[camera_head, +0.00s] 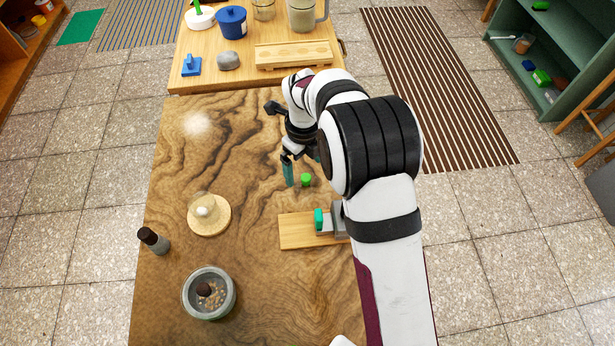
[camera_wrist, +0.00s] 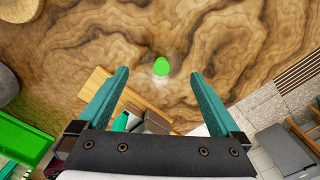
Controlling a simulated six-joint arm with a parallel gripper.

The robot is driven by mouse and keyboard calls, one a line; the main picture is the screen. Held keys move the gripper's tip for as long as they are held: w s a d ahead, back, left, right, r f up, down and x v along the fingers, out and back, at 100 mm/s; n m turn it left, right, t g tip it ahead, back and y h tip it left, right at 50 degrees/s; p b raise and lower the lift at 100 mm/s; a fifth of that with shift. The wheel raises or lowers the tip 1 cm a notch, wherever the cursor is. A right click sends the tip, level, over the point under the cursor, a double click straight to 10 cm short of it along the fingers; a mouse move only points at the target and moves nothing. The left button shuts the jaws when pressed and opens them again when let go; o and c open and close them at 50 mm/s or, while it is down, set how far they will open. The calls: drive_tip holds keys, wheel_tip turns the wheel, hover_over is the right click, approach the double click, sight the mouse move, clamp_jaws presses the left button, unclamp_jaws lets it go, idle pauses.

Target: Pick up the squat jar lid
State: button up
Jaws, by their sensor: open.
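I cannot tell for certain which thing is the squat jar lid. A small bright green round piece (camera_head: 306,180) lies on the wood-grain table, and it also shows in the wrist view (camera_wrist: 161,66). A round pale wooden disc (camera_head: 222,217) with a whitish knob-like top (camera_head: 204,210) lies to the left. My gripper (camera_head: 301,173) is open and empty, pointing down near the green piece. In the wrist view the green piece appears between the two teal fingers (camera_wrist: 158,75), beyond their tips; no contact is visible.
A wooden board (camera_head: 294,231) with a grey and green object stands just in front of my gripper. A stone-grey bowl (camera_head: 190,301) and a dark-capped bottle (camera_head: 155,240) are at left. A rear table (camera_head: 215,78) holds several containers. The table's left rear is clear.

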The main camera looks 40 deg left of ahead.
sight(305, 177)
wheel_tip(305, 177, down, 5)
drive_tip(key=shift+w+f, duration=0.1)
drive_tip(key=c, duration=1.2)
